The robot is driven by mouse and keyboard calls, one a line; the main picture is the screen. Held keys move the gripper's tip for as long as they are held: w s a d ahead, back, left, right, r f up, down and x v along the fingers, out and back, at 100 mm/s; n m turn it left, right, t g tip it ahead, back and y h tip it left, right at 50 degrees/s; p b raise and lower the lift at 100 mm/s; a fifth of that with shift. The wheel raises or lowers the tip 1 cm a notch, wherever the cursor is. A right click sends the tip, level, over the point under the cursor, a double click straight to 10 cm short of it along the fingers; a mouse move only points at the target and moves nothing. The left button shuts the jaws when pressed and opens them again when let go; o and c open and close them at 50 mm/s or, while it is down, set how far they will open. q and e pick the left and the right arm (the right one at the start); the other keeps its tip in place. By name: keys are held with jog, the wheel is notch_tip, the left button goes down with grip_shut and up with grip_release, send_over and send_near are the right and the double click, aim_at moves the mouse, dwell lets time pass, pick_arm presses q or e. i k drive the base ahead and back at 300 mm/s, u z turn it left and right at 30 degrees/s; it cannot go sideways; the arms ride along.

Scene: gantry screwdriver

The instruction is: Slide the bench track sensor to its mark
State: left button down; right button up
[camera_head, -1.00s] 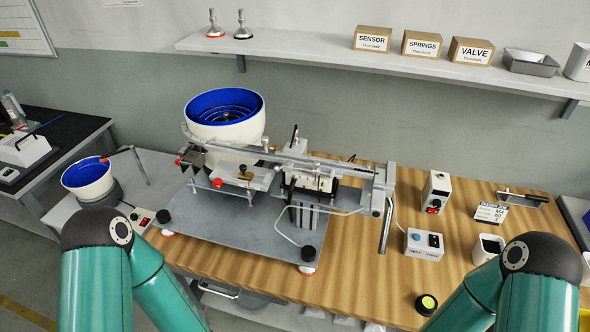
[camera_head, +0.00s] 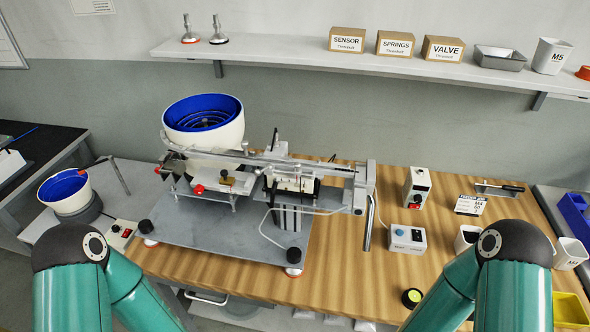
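A feeder assembly stands on a grey metal plate (camera_head: 200,232) on the wooden bench, with a long grey track (camera_head: 255,157) running left to right from beneath a white bowl with a blue inside (camera_head: 203,120). A small brass-and-black block (camera_head: 228,179) and a red knob (camera_head: 198,189) sit by the track's left half. A bracketed unit with black parts (camera_head: 292,182) sits at its middle. I cannot tell which small part is the track sensor, and I cannot make out its mark. Neither gripper shows; only my two teal arms rise at the bottom left and bottom right.
A control box with a red button (camera_head: 417,187), a box with a blue button (camera_head: 408,238), a label card (camera_head: 470,205) and a black-and-yellow round button (camera_head: 411,297) stand on the right of the bench. A shelf (camera_head: 300,49) with cartons runs along the wall. Bare wood lies at the front.

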aim_at(297, 171)
jog(key=z, duration=1.45)
jog(key=i, duration=0.1)
jog(key=u, duration=2.75)
jog(key=k, duration=1.15)
jog(key=z, duration=0.55)
jog(key=i, duration=1.35)
jog(key=z, duration=0.05)
